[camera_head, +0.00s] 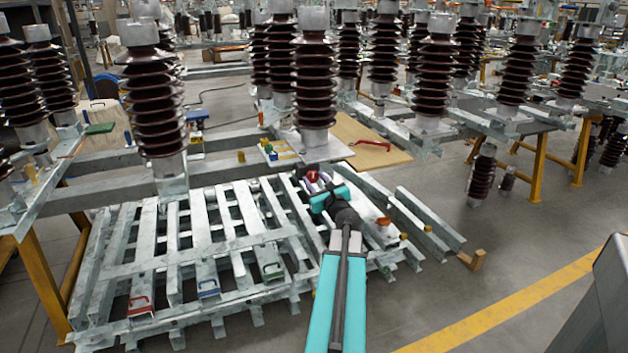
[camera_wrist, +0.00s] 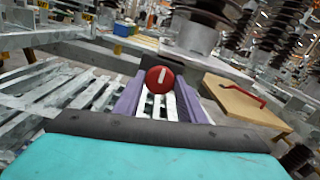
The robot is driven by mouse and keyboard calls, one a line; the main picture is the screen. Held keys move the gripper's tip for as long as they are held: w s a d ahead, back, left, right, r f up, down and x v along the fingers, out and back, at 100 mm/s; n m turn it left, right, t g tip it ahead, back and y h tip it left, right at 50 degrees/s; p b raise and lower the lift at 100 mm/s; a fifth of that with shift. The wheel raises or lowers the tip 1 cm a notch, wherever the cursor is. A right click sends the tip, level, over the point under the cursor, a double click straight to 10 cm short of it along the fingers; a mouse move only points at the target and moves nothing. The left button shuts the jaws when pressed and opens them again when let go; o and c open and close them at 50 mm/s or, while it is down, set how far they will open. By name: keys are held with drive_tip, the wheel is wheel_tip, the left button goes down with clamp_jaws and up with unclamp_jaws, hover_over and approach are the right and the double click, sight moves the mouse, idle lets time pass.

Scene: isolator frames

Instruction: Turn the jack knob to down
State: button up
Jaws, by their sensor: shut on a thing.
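The jack knob (camera_wrist: 161,80) is a round red knob with a white line across its face. In the wrist view the line stands close to upright, leaning slightly right at the top. My gripper (camera_wrist: 160,88) has purple fingers, one on each side of the knob, and is shut on it. In the head view the red knob (camera_head: 312,176) shows just beyond the teal end of my arm, beside the stacked metal frames. Part of the knob and the finger contact are hidden there by my wrist.
Galvanised metal frames (camera_head: 190,240) lie stacked below and left of my arm. Tall brown ribbed insulators (camera_head: 315,85) stand behind the knob. A wooden board (camera_head: 372,140) with a red handle lies to the right. Open floor (camera_head: 510,230) and a yellow line are at the right.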

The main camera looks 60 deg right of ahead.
drive_tip(key=shift+w+r, duration=0.1)
drive_tip(key=shift+r, duration=0.05)
drive_tip(key=o, duration=1.1)
drive_tip(key=shift+c, duration=0.2)
drive_tip(key=shift+s+a, duration=0.15)
drive_tip(key=shift+s, duration=0.1)
drive_tip(key=p+v, duration=0.2)
drive_tip(key=v, duration=0.6)
drive_tip(key=p, duration=0.3)
drive_tip(key=shift+s+a, duration=0.3)
drive_tip(key=shift+s, duration=0.05)
